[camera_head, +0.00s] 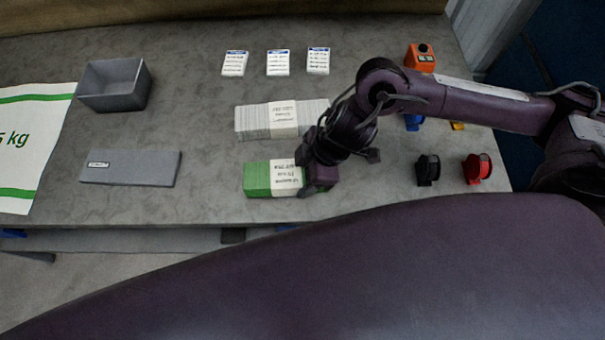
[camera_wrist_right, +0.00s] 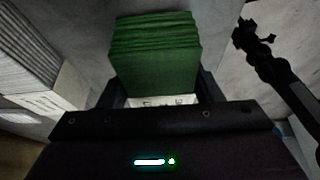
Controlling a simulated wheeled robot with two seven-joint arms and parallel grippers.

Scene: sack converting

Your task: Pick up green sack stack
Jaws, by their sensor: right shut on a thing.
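The green sack stack (camera_head: 257,179) lies on the grey table near its front edge, with a white printed band around it. My right gripper (camera_head: 312,178) is at the right end of the stack in the head view. In the right wrist view the green stack (camera_wrist_right: 155,58) sits between the two fingers of my right gripper (camera_wrist_right: 160,92), which is shut on it. The band shows partly there, near the gripper body. I cannot tell whether the stack touches the table. My left gripper is not in view.
A white sack stack (camera_head: 254,122) lies just behind the green one. A grey bin (camera_head: 114,98) and grey flat block (camera_head: 130,168) are at left. Three label cards (camera_head: 278,62) lie at the back. Black (camera_head: 428,169) and red (camera_head: 477,168) items stand at right.

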